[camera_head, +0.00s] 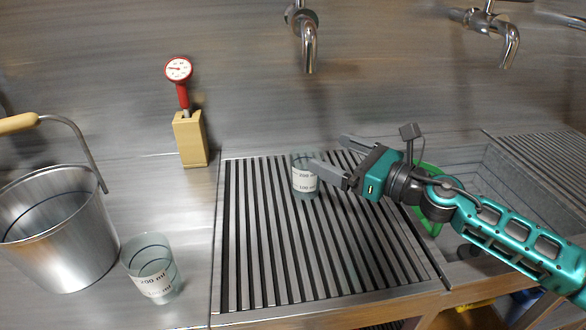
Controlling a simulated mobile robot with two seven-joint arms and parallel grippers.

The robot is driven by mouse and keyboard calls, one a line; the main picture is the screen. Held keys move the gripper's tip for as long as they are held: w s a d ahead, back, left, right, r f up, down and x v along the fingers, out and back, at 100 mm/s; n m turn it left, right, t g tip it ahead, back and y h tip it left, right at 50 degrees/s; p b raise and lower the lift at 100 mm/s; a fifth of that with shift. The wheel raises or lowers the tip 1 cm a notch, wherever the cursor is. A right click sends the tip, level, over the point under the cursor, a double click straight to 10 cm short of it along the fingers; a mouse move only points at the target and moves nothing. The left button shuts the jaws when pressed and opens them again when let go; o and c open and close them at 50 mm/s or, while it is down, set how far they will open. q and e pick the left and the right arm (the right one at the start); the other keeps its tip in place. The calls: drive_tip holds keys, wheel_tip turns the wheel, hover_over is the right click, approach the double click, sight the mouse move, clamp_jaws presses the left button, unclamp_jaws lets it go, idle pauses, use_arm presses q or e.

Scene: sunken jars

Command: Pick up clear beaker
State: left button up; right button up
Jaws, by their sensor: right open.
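A clear beaker (305,184) with a white graduated label stands upright on the slatted drain grate (262,285). A second clear beaker (153,267), also with a white label, stands on the steel counter at the lower left. My right gripper (328,159) reaches in from the right and is open. One finger is just right of the beaker on the grate and overlaps its right edge in this view; the other finger is farther back. I cannot tell whether the near finger touches the glass. My left gripper is not in view.
A metal bucket (62,238) with a wooden handle stands at the left. Faucets (309,45) hang from the back wall. A sink basin lies at the right, under my right arm.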

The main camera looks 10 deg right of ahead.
sight(319, 180)
wheel_tip(319, 180, down, 5)
drive_tip(key=shift+s+r+b, duration=0.1)
drive_tip(key=shift+r+b, duration=0.05)
drive_tip(key=shift+b, duration=1.05)
drive_tip(key=f, duration=0.2)
drive_tip(key=f+b, duration=0.1)
drive_tip(key=shift+w+a+f, duration=0.1)
drive_tip(key=shift+w, duration=0.15)
drive_tip(key=shift+w+a, duration=0.65)
drive_tip(key=x, duration=0.5)
drive_tip(key=shift+w+a, duration=0.1)
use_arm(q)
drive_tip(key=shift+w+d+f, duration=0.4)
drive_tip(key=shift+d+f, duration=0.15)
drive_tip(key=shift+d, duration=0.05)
use_arm(e)
drive_tip(key=shift+c, duration=0.2)
